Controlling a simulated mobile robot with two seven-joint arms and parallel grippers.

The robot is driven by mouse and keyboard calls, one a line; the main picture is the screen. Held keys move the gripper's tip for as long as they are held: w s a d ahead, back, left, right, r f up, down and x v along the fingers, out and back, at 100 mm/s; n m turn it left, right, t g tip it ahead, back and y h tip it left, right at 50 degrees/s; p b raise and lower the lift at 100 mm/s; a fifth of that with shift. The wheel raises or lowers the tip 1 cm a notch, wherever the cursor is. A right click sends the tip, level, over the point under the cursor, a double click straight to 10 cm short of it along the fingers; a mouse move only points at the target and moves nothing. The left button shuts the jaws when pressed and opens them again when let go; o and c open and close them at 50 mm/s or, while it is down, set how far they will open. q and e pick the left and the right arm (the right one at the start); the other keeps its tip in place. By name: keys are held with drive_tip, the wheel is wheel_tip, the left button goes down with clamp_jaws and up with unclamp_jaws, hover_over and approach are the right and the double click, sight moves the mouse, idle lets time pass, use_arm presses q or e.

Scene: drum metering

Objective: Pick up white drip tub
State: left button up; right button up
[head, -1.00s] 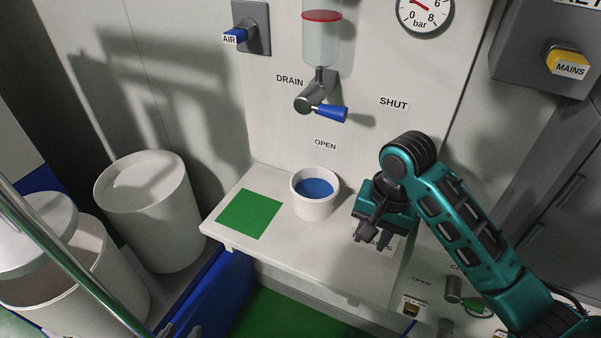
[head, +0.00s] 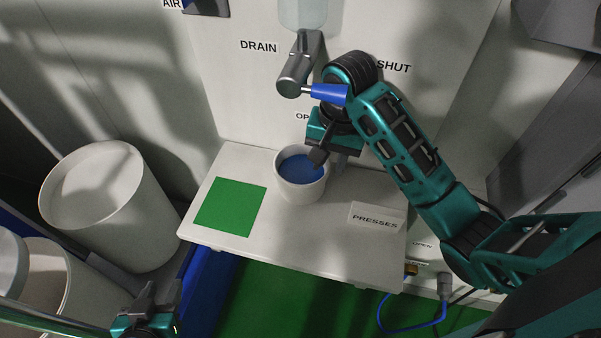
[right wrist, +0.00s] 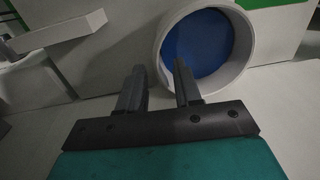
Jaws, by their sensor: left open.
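The white drip tub (head: 299,192) is a round cup with blue inside. It stands upright on the white shelf (head: 240,247), right of the green square. My right gripper (head: 329,160) is at the tub's right rim, open. One dark finger shows over the tub's opening and the other just outside its right side. In the right wrist view the tub (right wrist: 243,55) lies just ahead of the gripper (right wrist: 158,78), its fingers apart with nothing clearly between them. Contact with the rim cannot be told. My left gripper (head: 153,303) is open and empty at the lower left, away from the shelf.
The drain valve with its blue handle (head: 329,93) is above the tub, close to my right wrist. A green square (head: 229,206) lies left of the tub, a PRESSES label (head: 376,218) to its right. White drums (head: 110,205) stand at the left.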

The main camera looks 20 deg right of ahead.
sight(323, 181)
drive_tip(key=shift+s+f, duration=0.1)
drive_tip(key=shift+f, duration=0.35)
drive_tip(key=shift+a+f, duration=0.25)
drive_tip(key=shift+f, duration=1.1)
drive_tip(key=shift+a+f, duration=0.2)
drive_tip(key=shift+f, duration=1.1)
clamp_jaws()
